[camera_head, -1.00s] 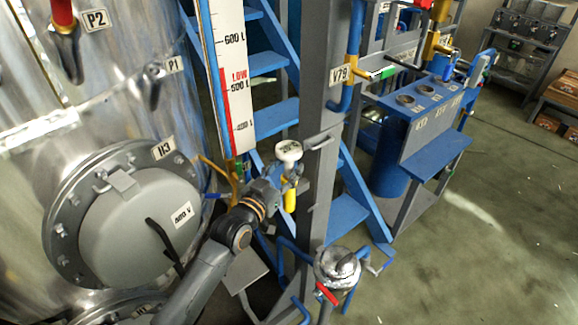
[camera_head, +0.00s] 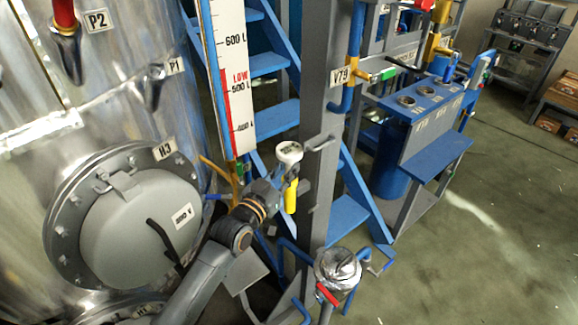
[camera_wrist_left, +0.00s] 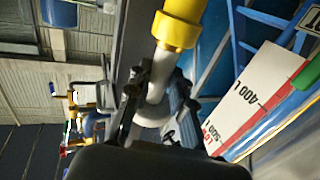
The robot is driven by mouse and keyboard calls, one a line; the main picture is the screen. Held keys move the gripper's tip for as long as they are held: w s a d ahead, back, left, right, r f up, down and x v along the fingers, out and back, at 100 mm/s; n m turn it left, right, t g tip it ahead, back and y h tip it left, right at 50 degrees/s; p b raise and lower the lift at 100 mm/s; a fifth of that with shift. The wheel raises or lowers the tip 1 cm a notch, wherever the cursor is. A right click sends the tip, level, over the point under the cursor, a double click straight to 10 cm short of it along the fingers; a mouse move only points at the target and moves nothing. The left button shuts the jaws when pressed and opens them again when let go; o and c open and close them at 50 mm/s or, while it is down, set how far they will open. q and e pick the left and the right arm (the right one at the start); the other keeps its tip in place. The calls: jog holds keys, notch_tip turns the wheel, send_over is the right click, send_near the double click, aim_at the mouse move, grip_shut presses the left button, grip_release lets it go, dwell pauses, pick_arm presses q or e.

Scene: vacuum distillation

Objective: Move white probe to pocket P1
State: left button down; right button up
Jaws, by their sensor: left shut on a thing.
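The white probe (camera_head: 289,152) has a round white head on top and a yellow lower part (camera_head: 291,196), and hangs about upright in front of a grey post. My left gripper (camera_head: 279,174) is shut on it just below the head. In the left wrist view my left gripper (camera_wrist_left: 156,98) closes around the white shaft of the probe (camera_wrist_left: 159,76), with the yellow part (camera_wrist_left: 178,28) beyond the fingers. Pocket P1 (camera_head: 155,85) is a grey stub on the shiny tank at the upper left, beside its P1 label (camera_head: 174,66). The probe is well to the right of the pocket and lower in the picture. My right gripper is out of view.
Pocket P2 (camera_head: 66,35) holds a red-topped fitting. A round hatch (camera_head: 140,225) bulges from the tank below P1. A level scale (camera_head: 228,85) stands between the tank and blue stairs (camera_head: 268,60). The grey post (camera_head: 318,190) is close to the probe. Open floor lies right.

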aim_at(283, 158)
pick_arm(q)
jog(key=shift+r, duration=0.2)
jog(key=shift+r+p, duration=2.2)
jog(key=shift+r, duration=0.15)
jog(key=shift+r+p, duration=2.3)
jog(key=shift+r, duration=0.2)
jog(key=s+a+r+p, duration=0.3)
jog(key=s+p, duration=0.1)
jog(key=s, duration=0.1)
jog(key=shift+p, duration=0.4)
jog(key=shift+a, duration=0.1)
